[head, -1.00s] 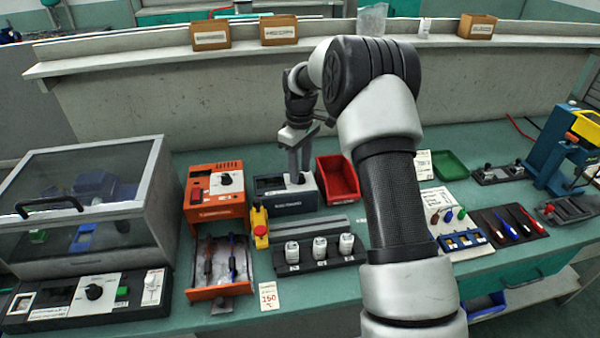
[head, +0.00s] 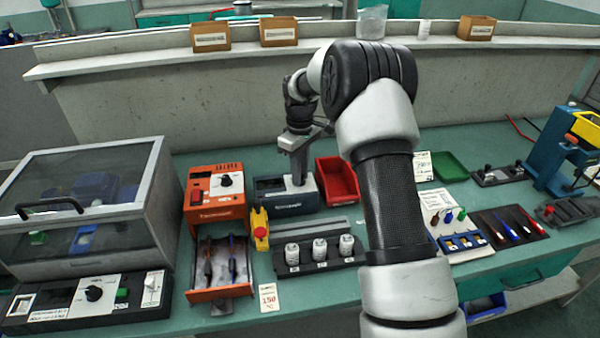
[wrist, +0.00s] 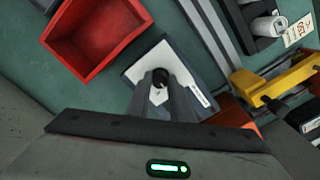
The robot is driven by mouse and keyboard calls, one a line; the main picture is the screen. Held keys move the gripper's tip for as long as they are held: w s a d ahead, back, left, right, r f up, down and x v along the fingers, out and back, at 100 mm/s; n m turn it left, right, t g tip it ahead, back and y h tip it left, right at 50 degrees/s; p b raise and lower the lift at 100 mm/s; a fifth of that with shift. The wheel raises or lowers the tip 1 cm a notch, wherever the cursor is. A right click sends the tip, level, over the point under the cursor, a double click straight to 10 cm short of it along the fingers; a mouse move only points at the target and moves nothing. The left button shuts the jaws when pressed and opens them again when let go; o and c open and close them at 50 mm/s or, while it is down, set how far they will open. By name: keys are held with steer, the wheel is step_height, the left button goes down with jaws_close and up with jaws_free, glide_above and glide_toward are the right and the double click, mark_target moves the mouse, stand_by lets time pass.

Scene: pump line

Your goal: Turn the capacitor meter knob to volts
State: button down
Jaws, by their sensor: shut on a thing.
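The capacitor meter (head: 270,203) is a dark blue-grey box with a label on its front, standing on the green bench left of the red bin. It also shows in the wrist view (wrist: 193,72). My gripper (head: 298,182) points down onto the right part of the meter's top. In the wrist view my gripper (wrist: 162,90) is shut on the black knob (wrist: 160,76), one finger on each side. The dial marks and the knob's pointer cannot be read.
A red bin (head: 337,168) stands close to the right of the meter. An orange device (head: 203,215) stands to its left, with a yellow emergency-stop box (head: 259,224) nearby. A black rack (head: 318,266) with three white cylinders is in front.

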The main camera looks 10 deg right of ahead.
steer(key=m+p, duration=0.1)
steer(key=m, duration=0.3)
steer(key=shift+r, duration=0.1)
steer(key=shift+m+p, duration=0.3)
steer(key=shift+m, duration=1.9)
steer(key=c, duration=1.6)
jaws_free()
step_height(320, 180, up, 17)
steer(key=shift+r+p, duration=0.2)
steer(key=shift+p, duration=0.55)
